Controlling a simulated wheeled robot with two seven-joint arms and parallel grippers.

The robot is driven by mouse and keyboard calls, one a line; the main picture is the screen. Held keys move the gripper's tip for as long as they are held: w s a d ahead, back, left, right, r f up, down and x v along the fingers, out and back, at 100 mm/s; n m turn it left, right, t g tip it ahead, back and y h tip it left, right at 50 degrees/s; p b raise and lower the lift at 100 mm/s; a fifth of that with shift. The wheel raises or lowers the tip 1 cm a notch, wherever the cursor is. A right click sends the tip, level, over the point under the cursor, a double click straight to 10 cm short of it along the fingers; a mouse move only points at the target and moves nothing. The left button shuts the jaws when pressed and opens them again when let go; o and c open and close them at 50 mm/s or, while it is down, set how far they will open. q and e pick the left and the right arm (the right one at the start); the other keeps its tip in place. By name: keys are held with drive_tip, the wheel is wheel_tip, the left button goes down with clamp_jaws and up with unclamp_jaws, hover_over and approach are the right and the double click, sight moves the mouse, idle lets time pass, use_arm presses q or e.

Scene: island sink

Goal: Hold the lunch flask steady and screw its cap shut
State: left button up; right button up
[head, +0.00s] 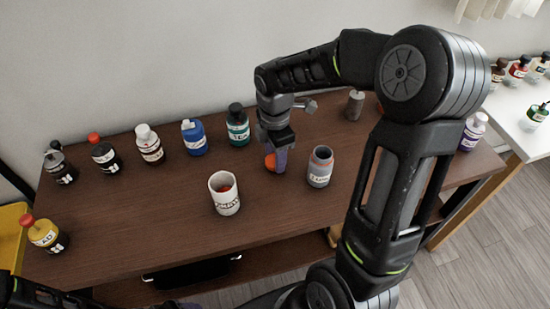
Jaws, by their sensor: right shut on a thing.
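My right gripper (276,158) points down over the table and is shut on a small orange cap-like piece (270,161); the fingers hide part of it. Just right of the gripper stands an upright, open grey flask (320,170) with a white label. Neither label is clear enough for me to tell which is the lunch flask. The orange piece is apart from both flask mouths. Part of my left arm shows at the bottom left, but its gripper is out of view.
Several capped bottles, including a blue one (193,139) and a green one (238,128), line the back of the brown table (130,225). A yellow bottle (46,236) stands at the left edge. A grey cylinder (355,105) stands behind right. The front middle is clear.

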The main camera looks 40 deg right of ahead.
wheel_tip(320, 180, up, 9)
idle(0.3)
idle(0.5)
drive_tip(key=w+a+f+m, duration=0.2)
drive_tip(key=w+a+m, duration=0.1)
drive_tip(key=a+m, duration=0.1)
drive_tip(key=w+a+f+m, duration=0.2)
drive_tip(key=w+a+m, duration=0.1)
drive_tip(key=m, duration=0.3)
drive_tip(key=w+a+f+m, duration=0.2)
drive_tip(key=w+a+m, duration=0.1)
drive_tip(key=a+m, duration=0.1)
drive_tip(key=shift+w+a+m, duration=0.4)
drive_tip(key=shift+m, duration=0.1)
drive_tip(key=shift+w+a+f+m, duration=0.2)
drive_tip(key=shift+a+m, duration=0.2)
drive_tip(key=shift+m, duration=0.1)
